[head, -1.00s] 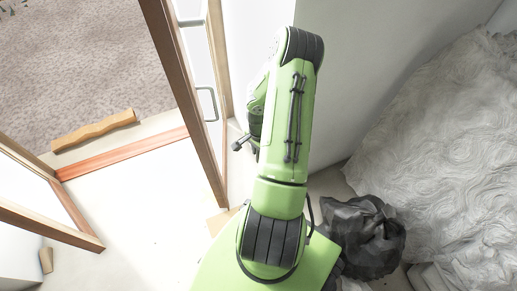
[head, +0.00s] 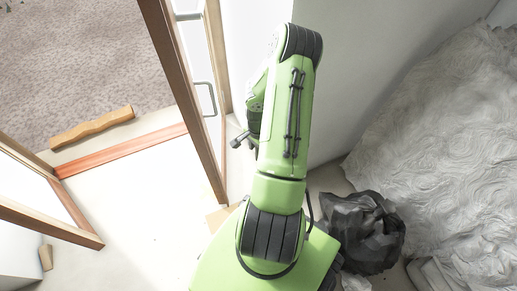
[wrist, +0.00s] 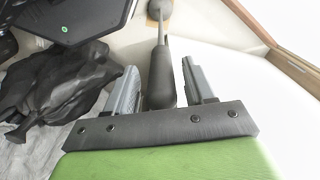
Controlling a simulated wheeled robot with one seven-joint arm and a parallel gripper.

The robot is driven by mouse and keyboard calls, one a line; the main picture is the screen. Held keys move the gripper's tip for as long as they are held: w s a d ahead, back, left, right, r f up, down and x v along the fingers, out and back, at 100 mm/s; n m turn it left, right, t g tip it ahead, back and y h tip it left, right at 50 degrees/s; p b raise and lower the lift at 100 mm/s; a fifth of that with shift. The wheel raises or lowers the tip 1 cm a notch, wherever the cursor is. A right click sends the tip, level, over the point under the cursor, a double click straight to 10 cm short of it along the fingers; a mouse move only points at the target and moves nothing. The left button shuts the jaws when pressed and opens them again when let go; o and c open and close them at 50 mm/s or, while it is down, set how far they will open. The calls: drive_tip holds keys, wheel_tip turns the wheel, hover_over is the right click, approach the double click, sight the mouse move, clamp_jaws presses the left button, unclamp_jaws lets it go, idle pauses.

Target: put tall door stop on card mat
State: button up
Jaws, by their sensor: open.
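A tall, slim thing with a dark rounded grip (wrist: 162,82) and a grey rod shows in the wrist view; I take it for the tall door stop. My gripper (wrist: 160,85) is open, with one grey finger on each side of the dark grip. I cannot tell whether either finger touches it. In the head view my gripper (head: 240,140) is beside the door frame, mostly behind my arm. A tan flat patch (head: 217,219), perhaps the card mat, shows partly behind my base.
A black bag (head: 362,232) lies right of my base, beside a large white crumpled sheet (head: 440,160). A wood-framed door (head: 185,95) stands close left of my arm. A wavy wooden piece (head: 92,129) lies by the threshold. Pale floor at left is mostly clear.

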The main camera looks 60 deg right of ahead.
wheel_tip(320, 180, up, 11)
drive_tip(key=p, duration=0.3)
drive_tip(key=shift+r+p, duration=0.2)
drive_tip(key=shift+p, duration=0.2)
drive_tip(key=w+a+r+n+t+h, duration=0.1)
drive_tip(key=w+a+r+n, duration=0.2)
drive_tip(key=a+r+n, duration=0.45)
drive_tip(key=w+a+r+n+t+h, duration=0.15)
drive_tip(key=a+r, duration=0.25)
drive_tip(key=r, duration=0.7)
drive_tip(key=s+a+r+n+t+y, duration=0.1)
drive_tip(key=s+a+r+n, duration=0.4)
drive_tip(key=a, duration=0.2)
drive_tip(key=s+a+r+n+t+y, duration=0.1)
drive_tip(key=s+a+r+n+t, duration=0.1)
drive_tip(key=s+a+r+n, duration=0.3)
drive_tip(key=a, duration=0.3)
drive_tip(key=shift+a+r+n, duration=0.15)
drive_tip(key=shift+a+n, duration=0.05)
drive_tip(key=shift+n, duration=0.1)
drive_tip(key=shift+y, duration=0.25)
